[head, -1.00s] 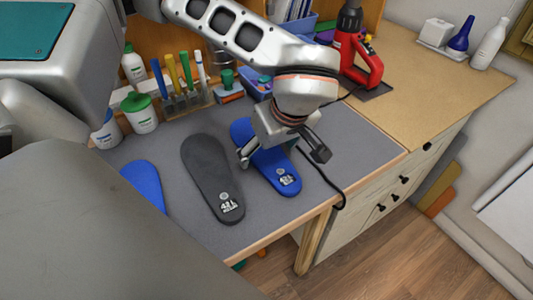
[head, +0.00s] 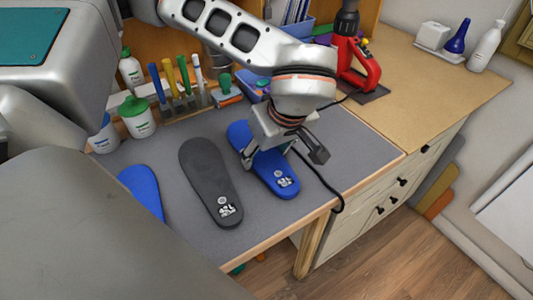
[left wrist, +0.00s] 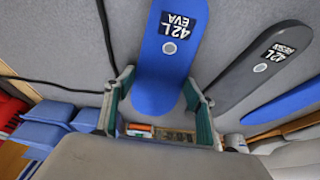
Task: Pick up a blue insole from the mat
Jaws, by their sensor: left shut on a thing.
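A blue insole (head: 285,181) marked 42 lies on the grey mat (head: 350,150), to the right of a dark grey insole (head: 207,173). My left gripper (head: 266,156) is over the middle of the blue insole and shut on it from its two sides. In the left wrist view, the blue insole (left wrist: 170,66) reads "42L EVA" and passes between the two fingers (left wrist: 160,105). The head view does not show it clear of the mat. Another blue insole (head: 142,186) lies at the left, partly hidden by my body. My right gripper is not in view.
Behind the mat stand a green-lidded tub (head: 137,117), several marker pens (head: 180,80) in a rack and blue bins. A red heat tool (head: 358,65) stands at the back right, its black cable running across the mat. The wooden worktop (head: 440,85) at right is mostly clear.

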